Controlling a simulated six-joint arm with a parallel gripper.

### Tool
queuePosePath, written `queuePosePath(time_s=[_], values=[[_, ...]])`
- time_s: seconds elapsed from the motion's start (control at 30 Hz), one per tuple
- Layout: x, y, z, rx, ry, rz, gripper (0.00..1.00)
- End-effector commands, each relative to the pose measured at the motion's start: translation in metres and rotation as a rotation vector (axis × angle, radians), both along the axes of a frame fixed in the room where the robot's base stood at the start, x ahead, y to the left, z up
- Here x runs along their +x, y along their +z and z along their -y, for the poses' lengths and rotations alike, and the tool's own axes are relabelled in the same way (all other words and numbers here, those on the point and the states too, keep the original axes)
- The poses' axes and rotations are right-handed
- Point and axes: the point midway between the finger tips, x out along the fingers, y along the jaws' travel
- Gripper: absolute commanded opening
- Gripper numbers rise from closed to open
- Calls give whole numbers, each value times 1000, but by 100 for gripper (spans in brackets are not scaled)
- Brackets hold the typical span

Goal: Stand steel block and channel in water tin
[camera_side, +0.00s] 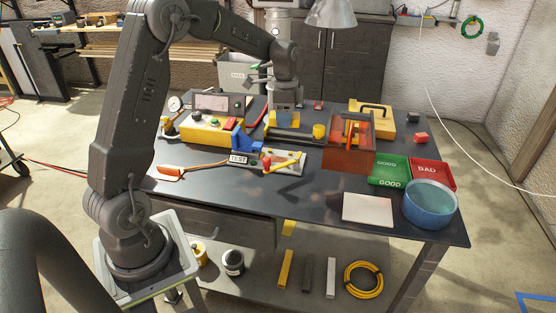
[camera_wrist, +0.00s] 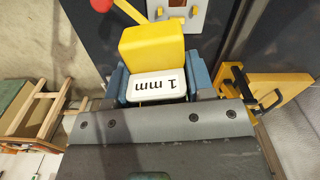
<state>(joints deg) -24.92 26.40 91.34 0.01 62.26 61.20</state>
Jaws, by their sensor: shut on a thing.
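The water tin appears to be the round blue container (camera_side: 430,206) at the bench's front right corner in the side view. My gripper (camera_side: 286,116) is low over the back middle of the bench. In the wrist view my gripper (camera_wrist: 159,90) has blue fingers on both sides of a yellow block (camera_wrist: 152,50) with a white face marked "1 mm"; it is shut on this piece. I cannot tell a steel block or a channel for certain; a small dark block (camera_side: 413,118) sits at the back right. My arm hides part of the bench.
Green GOOD (camera_side: 388,172) and red BAD (camera_side: 432,174) trays sit beside the container. A white pad (camera_side: 367,208) lies in front. An orange see-through guard (camera_side: 348,160), a yellow case (camera_side: 371,120) and a TEST fixture (camera_side: 240,160) crowd the middle. The front left bench top is mostly clear.

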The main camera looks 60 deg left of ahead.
Motion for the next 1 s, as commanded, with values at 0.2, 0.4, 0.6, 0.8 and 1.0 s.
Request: queuePosePath(time_s=[0.2, 0.4, 0.6, 0.8, 1.0], values=[[4, -1, -27, 0, -99, 1, 20], [4, -6, -41, -2, -156, -1, 20], [4, -27, -40, -1, -154, -1, 20], [4, -49, -40, 0, -153, 0, 20], [5, -51, -40, 0, -152, 1, 20]])
